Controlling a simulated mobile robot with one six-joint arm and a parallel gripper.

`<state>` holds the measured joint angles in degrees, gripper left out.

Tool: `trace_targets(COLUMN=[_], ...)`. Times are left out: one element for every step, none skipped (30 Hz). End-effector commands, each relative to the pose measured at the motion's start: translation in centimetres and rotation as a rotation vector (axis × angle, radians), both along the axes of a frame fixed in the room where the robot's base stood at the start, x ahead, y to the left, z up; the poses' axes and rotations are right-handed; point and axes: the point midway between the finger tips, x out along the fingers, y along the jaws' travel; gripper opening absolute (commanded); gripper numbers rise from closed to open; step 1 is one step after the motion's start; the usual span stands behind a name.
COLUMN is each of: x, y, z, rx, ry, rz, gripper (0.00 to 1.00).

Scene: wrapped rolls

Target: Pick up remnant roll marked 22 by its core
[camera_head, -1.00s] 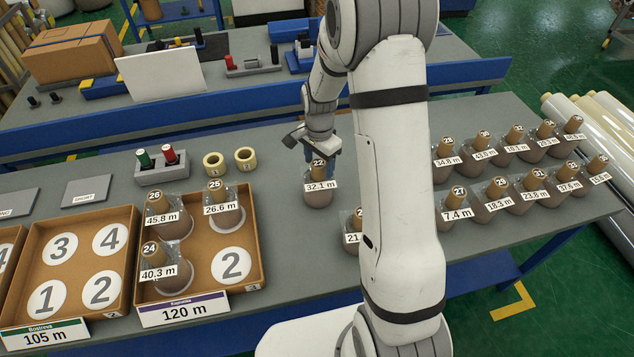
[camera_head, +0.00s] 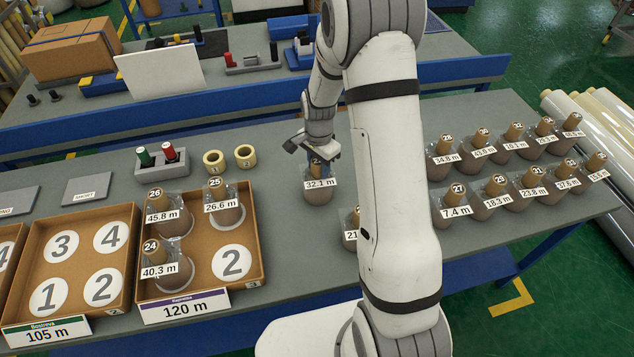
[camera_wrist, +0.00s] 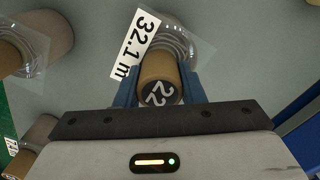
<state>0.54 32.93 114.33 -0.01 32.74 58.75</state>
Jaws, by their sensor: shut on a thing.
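The remnant roll marked 22 (camera_head: 318,194) stands upright on the grey table, with a label reading 32.1 m. Its brown core with the black 22 cap shows in the wrist view (camera_wrist: 160,82). My gripper (camera_head: 318,165) is directly above the roll, and its blue fingers are shut on the core, one on each side, as the wrist view (camera_wrist: 160,88) shows. In the head view the gripper hides the 22 cap. The roll looks to be still on the table.
A roll labelled 21 (camera_head: 350,238) stands close by, partly hidden by my arm. Several labelled rolls stand at right, including one marked 7.4 m (camera_head: 449,208). The 120 m tray (camera_head: 262,245) at left holds rolls 24, 25 and 26; its spot 2 is empty.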

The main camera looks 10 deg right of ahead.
Motion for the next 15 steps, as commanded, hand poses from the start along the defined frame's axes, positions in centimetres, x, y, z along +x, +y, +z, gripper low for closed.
trace_targets(x=[0.02,0.02,0.01,0.01,0.01,0.02,0.02,0.02,0.02,0.04,0.05,0.05,0.04,0.04,0.04], y=[0.01,0.01,0.02,0.02,0.02,0.02,0.02,0.03,0.03,0.03,0.04,0.04,0.05,0.05,0.05], z=[0.02,0.02,0.02,0.02,0.02,0.02,0.02,0.02,0.02,0.05,0.06,0.06,0.06,0.06,0.08], rx=[0.0,0.0,0.0,0.0,0.0,0.0,0.0,0.0,0.0,0.0,0.0,0.0,0.0,0.0,0.0], ry=[0.0,0.0,0.0,0.0,0.0,0.0,0.0,0.0,0.0,-0.001,-0.001,-0.001,-0.001,-0.001,-0.001], rz=[0.0,0.0,0.0,0.0,0.0,0.0,0.001,0.001,0.001,0.001,0.001,0.001,0.001,0.001,0.001], gripper=[0.13,0.1,0.07,0.05,0.02,0.0,0.0,0.0,0.0,0.0,0.0,0.0,0.0,0.0,0.0])
